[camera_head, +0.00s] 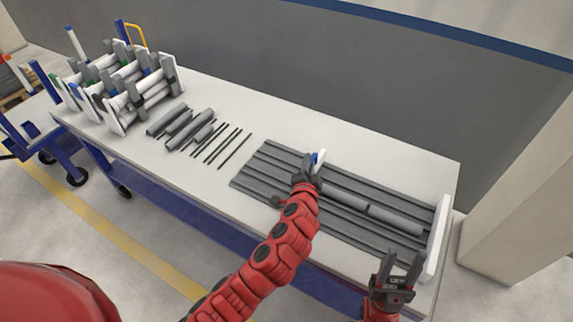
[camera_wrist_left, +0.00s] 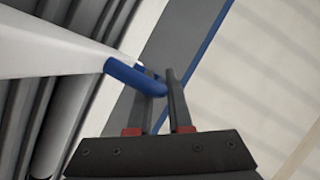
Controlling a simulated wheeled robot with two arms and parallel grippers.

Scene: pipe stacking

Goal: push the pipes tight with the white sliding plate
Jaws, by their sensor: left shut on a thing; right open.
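The white sliding plate (camera_head: 320,157) stands across the dark grooved rack (camera_head: 262,165) on the table, with a blue handle showing. My left gripper (camera_head: 307,171) is shut on the blue handle. In the left wrist view the blue handle (camera_wrist_left: 135,77) lies at the fingers (camera_wrist_left: 157,98), and the white plate (camera_wrist_left: 45,48) extends to the left. Grey pipes (camera_head: 395,219) lie end to end in a groove right of the sliding plate, reaching toward the white end plate (camera_head: 437,238). Any gap there is too small to tell. My right gripper (camera_head: 397,267) is open and empty by the table's front right edge.
Loose grey pipes (camera_head: 180,127) and several thin dark rods (camera_head: 222,147) lie left of the rack. A white frame stacked with pipes (camera_head: 125,85) stands at the table's far left. The white table (camera_head: 390,158) is clear behind the rack. A pillar (camera_head: 515,200) stands beyond its right end.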

